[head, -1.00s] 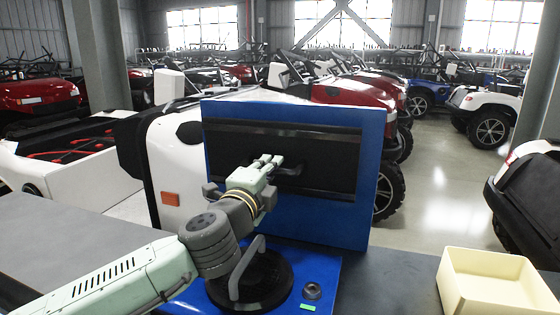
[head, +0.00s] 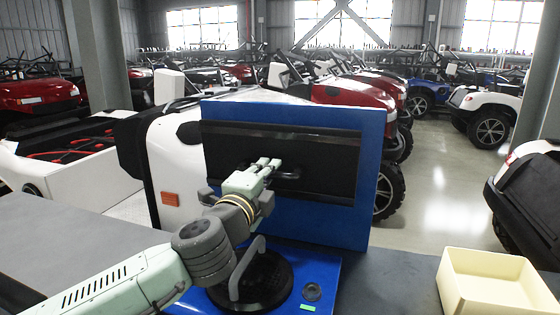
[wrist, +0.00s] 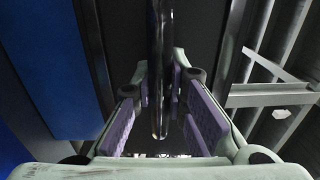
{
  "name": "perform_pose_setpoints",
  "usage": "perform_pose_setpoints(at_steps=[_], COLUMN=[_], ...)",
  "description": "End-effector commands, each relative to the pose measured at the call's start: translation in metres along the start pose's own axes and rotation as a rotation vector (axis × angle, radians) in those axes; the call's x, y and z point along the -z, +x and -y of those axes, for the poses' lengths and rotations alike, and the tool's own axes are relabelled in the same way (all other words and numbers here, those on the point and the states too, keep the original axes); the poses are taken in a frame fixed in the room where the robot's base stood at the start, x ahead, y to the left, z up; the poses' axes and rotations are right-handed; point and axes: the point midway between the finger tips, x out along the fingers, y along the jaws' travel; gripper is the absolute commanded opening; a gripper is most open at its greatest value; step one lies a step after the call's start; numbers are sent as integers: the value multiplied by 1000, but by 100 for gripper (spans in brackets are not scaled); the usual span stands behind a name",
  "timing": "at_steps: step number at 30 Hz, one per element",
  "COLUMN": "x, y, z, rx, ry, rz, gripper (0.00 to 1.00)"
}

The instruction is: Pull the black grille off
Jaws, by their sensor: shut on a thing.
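The black grille (head: 325,160) is a wide dark panel with rails along its top and bottom, on the upright blue board (head: 372,190). A dark bar handle (head: 290,174) stands out from its middle. My gripper (head: 272,167) is at this handle, shut on it. In the wrist view the handle (wrist: 160,60) runs between the two purple-padded fingers of my gripper (wrist: 165,95), with the dark grille face behind. My gripper and arm hide the grille's lower left part. I cannot tell whether the grille has a gap to the board.
An empty cream bin (head: 490,285) stands at the right. A white vehicle (head: 170,150) is behind left.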

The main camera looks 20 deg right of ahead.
Motion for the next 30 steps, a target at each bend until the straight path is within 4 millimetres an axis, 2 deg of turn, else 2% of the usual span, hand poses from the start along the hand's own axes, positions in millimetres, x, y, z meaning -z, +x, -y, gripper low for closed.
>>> perform_pose_setpoints(at_steps=[12,23,24,30], x=[0,0,0,0], y=[-25,-28,-28,-28], z=[3,3,3,3], rx=[3,3,3,3], ry=[2,2,2,2], rz=[1,0,0,0], gripper=[0,0,10,0])
